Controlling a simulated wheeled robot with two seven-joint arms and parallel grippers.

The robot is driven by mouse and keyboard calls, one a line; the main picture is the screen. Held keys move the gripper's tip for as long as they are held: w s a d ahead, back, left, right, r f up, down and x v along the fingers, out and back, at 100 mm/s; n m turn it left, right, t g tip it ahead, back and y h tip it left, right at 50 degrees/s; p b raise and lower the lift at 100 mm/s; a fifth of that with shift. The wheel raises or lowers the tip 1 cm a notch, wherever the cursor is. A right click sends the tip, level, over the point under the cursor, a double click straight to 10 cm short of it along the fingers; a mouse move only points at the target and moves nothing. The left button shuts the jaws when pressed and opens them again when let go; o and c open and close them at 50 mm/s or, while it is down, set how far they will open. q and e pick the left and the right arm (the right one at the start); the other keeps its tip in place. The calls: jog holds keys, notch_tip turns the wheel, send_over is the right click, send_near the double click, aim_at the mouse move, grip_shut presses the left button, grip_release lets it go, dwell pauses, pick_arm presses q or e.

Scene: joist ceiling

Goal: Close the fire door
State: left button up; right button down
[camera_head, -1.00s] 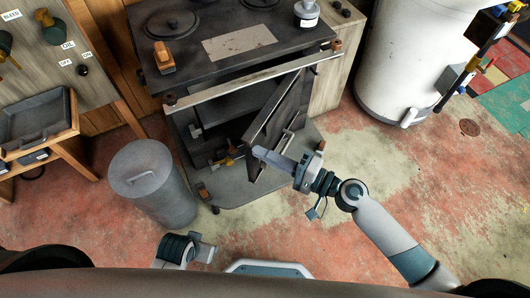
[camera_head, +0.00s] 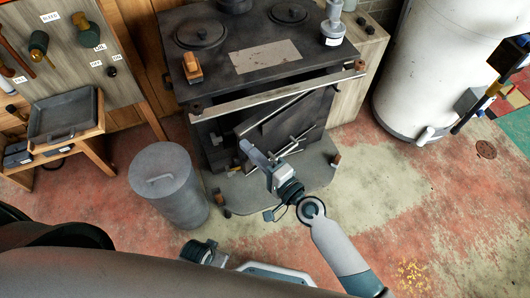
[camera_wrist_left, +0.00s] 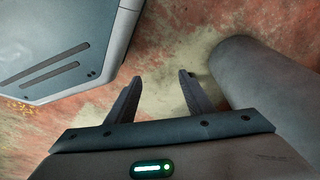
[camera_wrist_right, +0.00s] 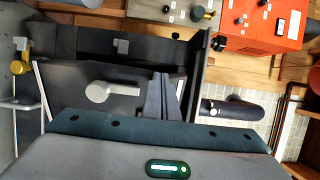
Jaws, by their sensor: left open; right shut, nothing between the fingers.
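The fire door (camera_head: 291,122) is a dark panel in the front of the black stove (camera_head: 318,80). It stands partly open, at a slant to the opening, with its left end farther out. A light handle shows on its face. My right gripper (camera_head: 247,149) is shut and empty at the door's left end; I cannot tell whether it touches. In the right wrist view the shut fingers (camera_wrist_right: 163,92) are in front of the dark door (camera_wrist_right: 70,80), beside a pale rounded handle (camera_wrist_right: 108,91). My left gripper (camera_wrist_left: 158,95) is open and empty above the floor, low in the head view.
A pale metal rail (camera_head: 270,92) crosses the stove front above the door. A lidded grey bin (camera_head: 168,188) stands left of the stove. A white tank (camera_head: 440,65) stands at the right. A wooden stand with a grey tray (camera_head: 62,115) is at the left.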

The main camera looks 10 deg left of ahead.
aim_at(237, 138)
jog(key=x, duration=0.5)
jog(key=shift+a, duration=0.15)
pick_arm(q)
jog(key=r, duration=0.1)
jog(key=w+r+b, duration=0.1)
jog(key=r, duration=0.1)
jog(key=r+b, duration=0.1)
jog(key=shift+w+d+r, duration=0.25)
jog(key=shift+r, duration=0.1)
pick_arm(e)
jog(key=x, duration=0.6)
jog(key=shift+w, duration=0.35)
jog(key=shift+s+d, duration=0.1)
jog(key=shift+d, duration=0.15)
